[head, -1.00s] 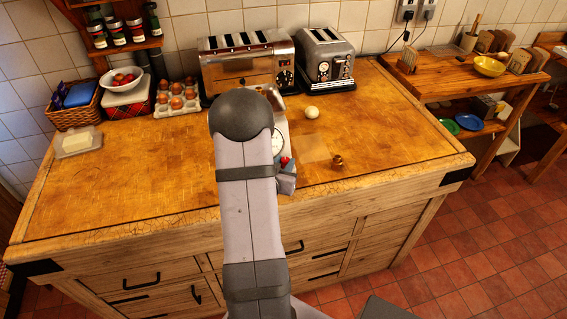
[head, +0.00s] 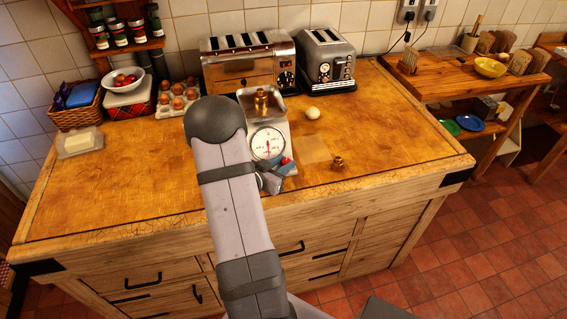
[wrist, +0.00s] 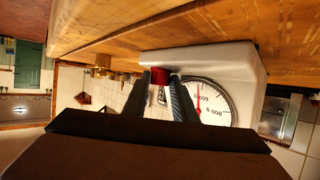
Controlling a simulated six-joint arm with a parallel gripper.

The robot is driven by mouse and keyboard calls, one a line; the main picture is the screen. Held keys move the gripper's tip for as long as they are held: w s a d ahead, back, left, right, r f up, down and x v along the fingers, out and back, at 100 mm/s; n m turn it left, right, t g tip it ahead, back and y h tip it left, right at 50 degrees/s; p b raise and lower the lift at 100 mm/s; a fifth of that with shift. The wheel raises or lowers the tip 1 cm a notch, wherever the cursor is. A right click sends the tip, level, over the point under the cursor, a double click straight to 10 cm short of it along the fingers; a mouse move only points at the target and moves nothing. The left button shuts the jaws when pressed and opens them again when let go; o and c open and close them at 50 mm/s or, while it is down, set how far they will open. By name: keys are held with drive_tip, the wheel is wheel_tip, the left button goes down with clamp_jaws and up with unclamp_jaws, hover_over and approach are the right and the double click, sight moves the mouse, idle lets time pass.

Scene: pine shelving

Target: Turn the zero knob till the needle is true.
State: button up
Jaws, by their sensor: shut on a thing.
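A white kitchen scale (head: 247,106) with a round dial stands on the wooden worktop. The dial (head: 267,144) has a thin red needle and is partly hidden in the wrist view (wrist: 214,103); I cannot read the needle exactly. The red zero knob (wrist: 160,75) is at the scale's edge beside the dial. My gripper (wrist: 161,80) is shut on this knob, one finger on each side. In the head view my gripper (head: 273,180) is at the scale's lower front, partly hidden by my arm.
Two toasters (head: 238,67) (head: 327,65) and an egg tray (head: 178,103) line the back. The worktop's front right is clear.

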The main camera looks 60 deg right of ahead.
drive_tip(key=o, duration=0.8)
drive_tip(key=shift+c, duration=0.2)
drive_tip(key=shift+s+n+t+b, duration=0.15)
drive_tip(key=shift+n+t+b, duration=0.15)
drive_tip(key=shift+n+t, duration=0.25)
